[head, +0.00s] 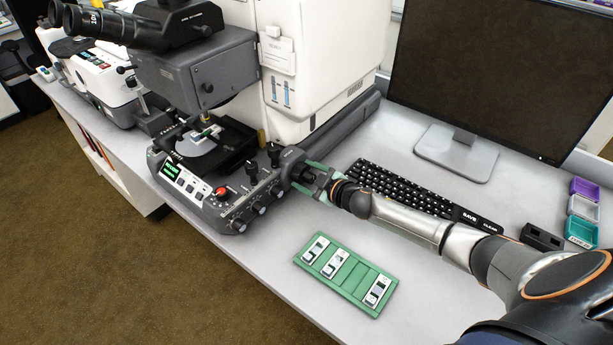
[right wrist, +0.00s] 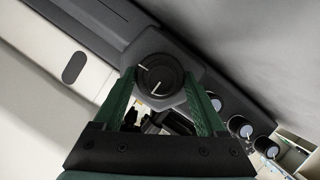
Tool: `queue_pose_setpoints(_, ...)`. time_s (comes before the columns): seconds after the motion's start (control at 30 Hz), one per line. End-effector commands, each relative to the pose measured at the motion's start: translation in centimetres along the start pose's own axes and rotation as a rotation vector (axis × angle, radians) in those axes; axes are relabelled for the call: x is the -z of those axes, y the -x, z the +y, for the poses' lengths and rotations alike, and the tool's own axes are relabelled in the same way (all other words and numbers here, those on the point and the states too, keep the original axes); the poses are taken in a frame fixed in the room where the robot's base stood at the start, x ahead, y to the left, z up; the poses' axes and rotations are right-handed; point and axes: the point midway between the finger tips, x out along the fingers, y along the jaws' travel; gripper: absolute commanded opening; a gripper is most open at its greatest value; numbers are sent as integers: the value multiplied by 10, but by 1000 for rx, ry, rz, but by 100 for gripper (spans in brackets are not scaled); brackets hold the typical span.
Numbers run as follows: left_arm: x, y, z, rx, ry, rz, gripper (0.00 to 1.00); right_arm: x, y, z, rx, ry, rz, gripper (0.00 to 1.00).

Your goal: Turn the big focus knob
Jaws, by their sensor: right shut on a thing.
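The big focus knob (right wrist: 159,76) is a round black knob with a white line, on the side of the dark microscope base. In the right wrist view it sits between the green fingertips of my right gripper (right wrist: 158,84), which is shut on it. In the head view my right gripper (head: 310,178) reaches the right side of the microscope (head: 262,185), and its fingers and wrist mostly hide the knob. My left gripper is not in view.
Several smaller knobs (head: 260,210) line the base beside a red button (head: 221,191). A black keyboard (head: 405,190) lies close behind my right arm. A green slide tray (head: 350,272) lies in front. A monitor (head: 500,75) stands behind, and small coloured boxes (head: 583,207) at the right.

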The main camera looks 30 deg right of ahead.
Motion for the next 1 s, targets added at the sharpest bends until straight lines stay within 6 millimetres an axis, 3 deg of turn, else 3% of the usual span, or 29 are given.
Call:
queue_pose_setpoints(0.47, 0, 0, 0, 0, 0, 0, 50, 1, 0, 0, -5, 15, 2, 18)
queue_pose_setpoints(0.5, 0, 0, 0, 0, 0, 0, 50, 1, 0, 0, -5, 15, 2, 78)
queue_pose_setpoints(0.7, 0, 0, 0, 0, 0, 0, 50, 0, 0, 0, -5, 14, 1, 100)
queue_pose_setpoints(1.0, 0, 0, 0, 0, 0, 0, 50, 0, 2, 0, -5, 13, 0, 100)
